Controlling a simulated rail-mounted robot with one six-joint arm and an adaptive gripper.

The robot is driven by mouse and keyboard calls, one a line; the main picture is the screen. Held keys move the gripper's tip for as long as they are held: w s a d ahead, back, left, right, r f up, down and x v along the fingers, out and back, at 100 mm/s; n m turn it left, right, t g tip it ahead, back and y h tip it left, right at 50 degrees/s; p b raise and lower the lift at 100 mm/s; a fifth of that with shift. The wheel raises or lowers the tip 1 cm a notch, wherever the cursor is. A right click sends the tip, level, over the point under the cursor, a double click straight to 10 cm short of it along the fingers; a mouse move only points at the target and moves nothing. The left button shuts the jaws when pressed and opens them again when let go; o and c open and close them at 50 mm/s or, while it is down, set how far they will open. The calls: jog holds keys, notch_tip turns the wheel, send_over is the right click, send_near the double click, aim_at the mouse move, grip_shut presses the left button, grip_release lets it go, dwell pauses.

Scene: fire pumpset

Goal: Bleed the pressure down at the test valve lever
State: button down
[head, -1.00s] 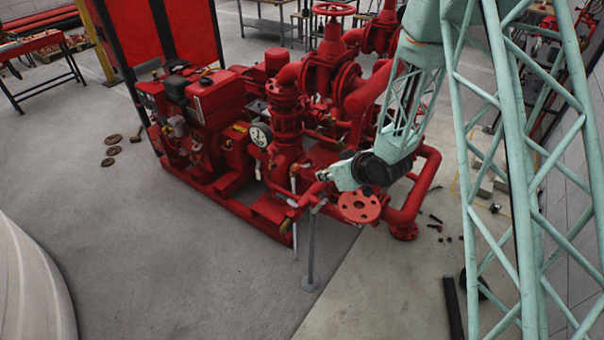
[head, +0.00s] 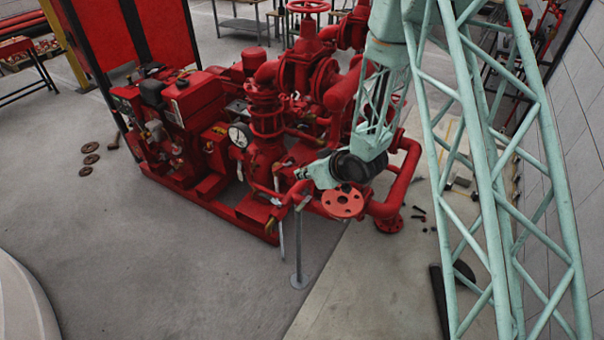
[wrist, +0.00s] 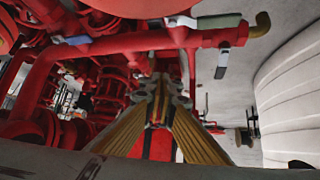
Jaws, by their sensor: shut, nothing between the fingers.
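The red pump set (head: 265,165) fills the middle of the head view, with a round white pressure gauge (head: 240,135) on its near side. A red pipe branch there carries several small valve levers. One pale lever (head: 281,238) hangs down in the head view. In the wrist view, a grey lever (wrist: 222,63) hangs from the pipe, and a grey-green lever (wrist: 217,22) lies along it. I cannot tell which is the test valve lever. My gripper (head: 302,173) is beside this pipe, above the red flange; in the wrist view its fingers (wrist: 158,80) are shut and empty, below the pipe.
A round red flange (head: 343,202) faces up just below my wrist. A grey support post (head: 299,245) stands on the floor in front. Pipes and a handwheel (head: 308,6) crowd behind. The floor at left front is clear.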

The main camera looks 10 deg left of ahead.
aim_at(279, 169)
jog(key=shift+w+a+f, duration=0.9)
jog(key=shift+w+a, duration=0.15)
jog(key=shift+a, duration=0.2)
jog(key=shift+w+a+f, duration=0.85)
jog(key=shift+w+a, duration=0.25)
jog(key=shift+a, duration=0.15)
jog(key=shift+w+a+f, duration=0.9)
jog(key=shift+w+a, duration=0.15)
jog(key=shift+a, duration=0.2)
jog(key=shift+a, duration=0.1)
jog(key=shift+w+a, duration=0.35)
jog(key=shift+a, duration=0.2)
jog(key=shift+s+b, duration=0.1)
jog(key=shift+b, duration=0.2)
